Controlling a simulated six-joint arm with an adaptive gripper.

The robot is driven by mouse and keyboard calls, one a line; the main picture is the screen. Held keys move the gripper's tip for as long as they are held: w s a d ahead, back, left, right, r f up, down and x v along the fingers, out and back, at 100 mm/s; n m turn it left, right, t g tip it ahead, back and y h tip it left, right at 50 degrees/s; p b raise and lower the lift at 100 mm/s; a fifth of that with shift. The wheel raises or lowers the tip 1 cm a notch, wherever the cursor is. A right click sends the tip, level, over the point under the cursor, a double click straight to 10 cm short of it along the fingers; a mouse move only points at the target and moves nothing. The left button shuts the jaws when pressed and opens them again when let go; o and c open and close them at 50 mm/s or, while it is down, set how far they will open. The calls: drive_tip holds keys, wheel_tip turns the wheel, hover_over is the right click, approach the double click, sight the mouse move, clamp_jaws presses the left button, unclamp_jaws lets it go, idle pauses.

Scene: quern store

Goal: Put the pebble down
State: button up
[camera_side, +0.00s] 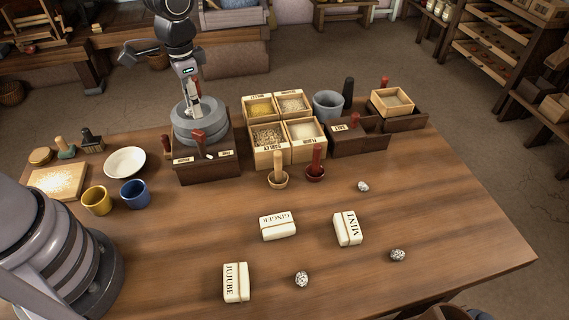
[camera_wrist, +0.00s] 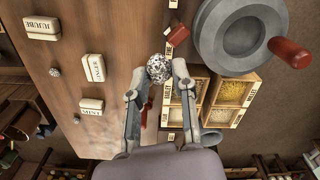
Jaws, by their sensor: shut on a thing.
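My gripper (camera_wrist: 158,76) is shut on a speckled grey-white pebble (camera_wrist: 157,67), held between the fingertips in the wrist view. It appears to be held above the table, clear of any surface. In the side view my gripper (camera_side: 190,98) hangs near the grey stone quern (camera_side: 198,121); I cannot make out the held pebble there. More speckled pebbles lie on the table: one beyond the mint block (camera_side: 363,186), one at the front (camera_side: 302,279) and one at the right (camera_side: 398,255). The quern (camera_wrist: 240,35) is to the right of the held pebble in the wrist view.
White blocks labelled ginger (camera_side: 278,226), mint (camera_side: 348,229) and jujube (camera_side: 236,282) lie on the table. Wooden grain bins (camera_side: 268,158), a grey pot (camera_side: 328,105) and wooden stampers (camera_side: 278,168) stand behind. Bare tabletop (camera_side: 460,200) lies at the right.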

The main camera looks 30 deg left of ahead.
drive_tip(key=a+n, duration=0.5)
drive_tip(key=a, duration=0.7)
drive_tip(key=n, duration=0.5)
hover_over(133, 159)
wheel_tip(133, 159, down, 15)
drive_tip(key=shift+d+f, duration=0.1)
drive_tip(key=shift+f, duration=2.05)
drive_tip(key=shift+f, duration=0.3)
drive_tip(key=shift+f, duration=0.1)
drive_tip(key=o, duration=0.5)
